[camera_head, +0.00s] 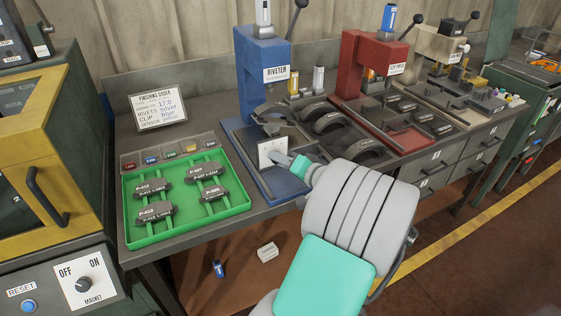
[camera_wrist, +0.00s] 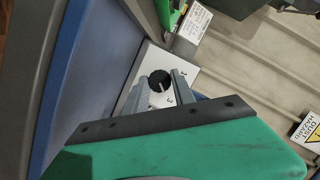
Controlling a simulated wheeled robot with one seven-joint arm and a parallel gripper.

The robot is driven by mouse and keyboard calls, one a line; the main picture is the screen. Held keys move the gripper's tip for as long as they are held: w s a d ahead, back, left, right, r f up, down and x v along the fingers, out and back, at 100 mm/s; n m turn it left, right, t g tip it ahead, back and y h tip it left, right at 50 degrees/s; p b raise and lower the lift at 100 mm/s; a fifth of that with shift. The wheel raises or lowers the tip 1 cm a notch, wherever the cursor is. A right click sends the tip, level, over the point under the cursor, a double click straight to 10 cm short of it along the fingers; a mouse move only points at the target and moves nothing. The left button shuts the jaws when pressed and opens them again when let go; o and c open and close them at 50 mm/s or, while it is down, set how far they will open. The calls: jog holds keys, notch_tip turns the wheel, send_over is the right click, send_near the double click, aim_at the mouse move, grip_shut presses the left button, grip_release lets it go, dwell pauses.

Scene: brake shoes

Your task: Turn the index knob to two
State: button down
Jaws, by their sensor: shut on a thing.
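The index knob (camera_wrist: 159,78) is a small round black knob with a pale pointer line. It sits on a white plate with printed numbers (camera_wrist: 140,92), of which a 3 and what looks like a 1 show in the wrist view. The plate (camera_head: 265,153) stands on the blue riveter base in the head view. My gripper (camera_wrist: 160,84) is shut on the knob, one finger on each side. In the head view my gripper (camera_head: 284,160) reaches the plate from the right and hides the knob. The pointer's exact number is hard to read.
The blue riveter (camera_head: 262,65) rises behind the plate. Curved black brake shoes (camera_head: 330,122) lie to its right, before a red press (camera_head: 360,65). A green tray (camera_head: 240,200) with labelled parts lies to the left. A finishing order card (camera_head: 157,110) stands behind it.

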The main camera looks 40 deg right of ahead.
jog(key=n+b, duration=0.1)
jog(key=b, duration=0.1)
jog(key=n+g+h+b, duration=0.1)
jog(key=n+b, duration=0.1)
jog(key=shift+a+f+n+h, duration=0.15)
jog(key=shift+f+n+h, duration=0.05)
jog(key=shift+n+h, duration=0.1)
jog(key=n+h+b, duration=0.1)
jog(key=n+b, duration=0.1)
jog(key=b, duration=0.2)
jog(key=shift+r+g, duration=0.1)
jog(key=shift+g, duration=0.2)
jog(key=shift+r, duration=0.1)
jog(key=c, duration=1.1)
grip_release()
jog(key=shift+r, duration=0.1)
jog(key=shift+o, duration=0.2)
jog(key=v, duration=0.7)
jog(key=shift+s+a+r, duration=0.1)
jog(key=shift+s+a, duration=0.15)
jog(key=shift+s, duration=0.05)
